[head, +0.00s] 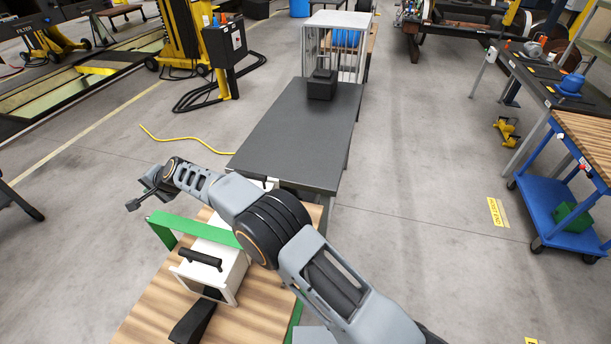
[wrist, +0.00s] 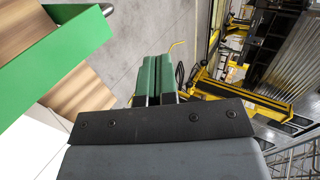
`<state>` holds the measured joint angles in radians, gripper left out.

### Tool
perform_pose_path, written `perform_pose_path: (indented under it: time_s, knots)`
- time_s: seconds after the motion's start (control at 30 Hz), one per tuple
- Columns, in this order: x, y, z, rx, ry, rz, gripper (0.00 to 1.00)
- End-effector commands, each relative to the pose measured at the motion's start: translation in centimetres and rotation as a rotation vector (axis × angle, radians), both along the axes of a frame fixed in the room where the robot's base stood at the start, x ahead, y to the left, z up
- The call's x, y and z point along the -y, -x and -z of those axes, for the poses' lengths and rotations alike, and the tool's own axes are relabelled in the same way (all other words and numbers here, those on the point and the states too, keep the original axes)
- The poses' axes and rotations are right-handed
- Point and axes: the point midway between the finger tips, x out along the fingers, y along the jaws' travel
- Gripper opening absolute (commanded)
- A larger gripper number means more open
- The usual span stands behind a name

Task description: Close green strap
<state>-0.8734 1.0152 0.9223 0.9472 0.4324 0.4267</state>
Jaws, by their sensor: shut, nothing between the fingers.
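The green strap (head: 205,231) is a flat band standing up over the wooden table, running from a bent left end to the right, where my arm hides it. It passes by a white box (head: 207,283) with a black handle (head: 200,258). In the wrist view the green strap (wrist: 55,58) is large at the left, with a dark knob (wrist: 108,9) near its upper end. My gripper (head: 136,204) is beyond the strap's left end. In the wrist view my gripper (wrist: 157,62) has its fingers together, empty and apart from the strap.
The wooden tabletop (head: 150,318) carries the box and a black piece (head: 194,322) in front. A dark grey table (head: 295,130) with a black block (head: 321,86) stands beyond. The floor left of the grey table is open, with a yellow hose (head: 185,139).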

Motion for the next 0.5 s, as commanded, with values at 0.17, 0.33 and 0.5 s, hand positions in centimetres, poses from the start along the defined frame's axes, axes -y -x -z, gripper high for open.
perform_pose_path:
  time_s: [0.17, 0.33, 0.5]
  knots:
    - [0.0, 0.1, 0.0, 0.000, 0.000, -0.001, 0.00]
    - [0.5, 0.2, -0.4, 0.000, -0.002, -0.001, 0.00]
    - [2.3, 0.8, -1.4, 0.001, -0.002, 0.000, 0.00]
